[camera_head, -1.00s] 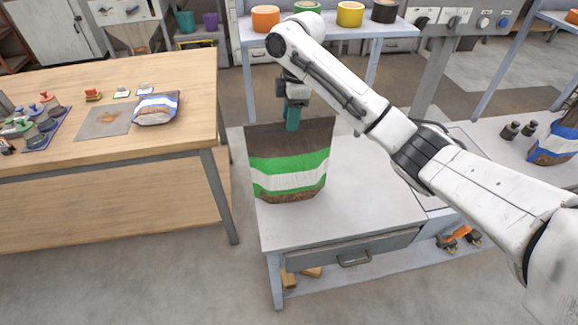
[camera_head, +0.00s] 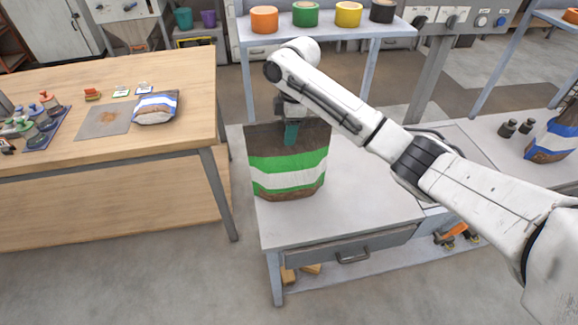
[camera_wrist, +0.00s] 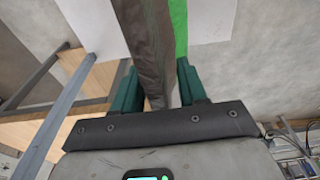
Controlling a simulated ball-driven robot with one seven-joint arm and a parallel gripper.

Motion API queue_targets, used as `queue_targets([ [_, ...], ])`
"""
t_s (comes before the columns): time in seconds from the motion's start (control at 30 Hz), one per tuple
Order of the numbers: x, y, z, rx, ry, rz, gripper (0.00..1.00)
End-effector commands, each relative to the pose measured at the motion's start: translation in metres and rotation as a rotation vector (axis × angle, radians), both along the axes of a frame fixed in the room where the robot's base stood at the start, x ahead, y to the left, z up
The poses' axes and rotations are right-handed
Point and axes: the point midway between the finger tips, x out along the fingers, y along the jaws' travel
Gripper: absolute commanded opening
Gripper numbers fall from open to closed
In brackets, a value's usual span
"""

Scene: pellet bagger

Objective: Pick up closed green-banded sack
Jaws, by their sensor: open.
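The green-banded sack (camera_head: 288,178) stands upright on the pale metal table. It is brown with green and white bands, and its top edge looks flat and closed. My gripper (camera_head: 291,132) is at the sack's top edge in the head view, pointing down. In the wrist view, the sack (camera_wrist: 146,40) runs between the two green fingers of my gripper (camera_wrist: 160,88). The fingers are open, one on each side of the sack's top. I cannot tell whether either finger touches it.
A wooden table (camera_head: 60,172) stands left with a blue-banded sack (camera_head: 156,108) and several small stamps. Another blue-banded sack (camera_head: 553,138) stands at right. A shelf behind holds coloured tape rolls (camera_head: 305,14). The metal table (camera_head: 345,205) is clear right of the green-banded sack.

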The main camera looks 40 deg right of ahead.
Motion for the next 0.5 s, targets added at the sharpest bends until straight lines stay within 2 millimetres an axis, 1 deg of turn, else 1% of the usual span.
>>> queue_targets([
  [0.43,0.0000,0.0001,-0.0023,-0.001,0.000,0.000,0.42],
  [0.5,0.0000,0.0001,-0.0023,-0.001,0.001,0.000,0.35],
])
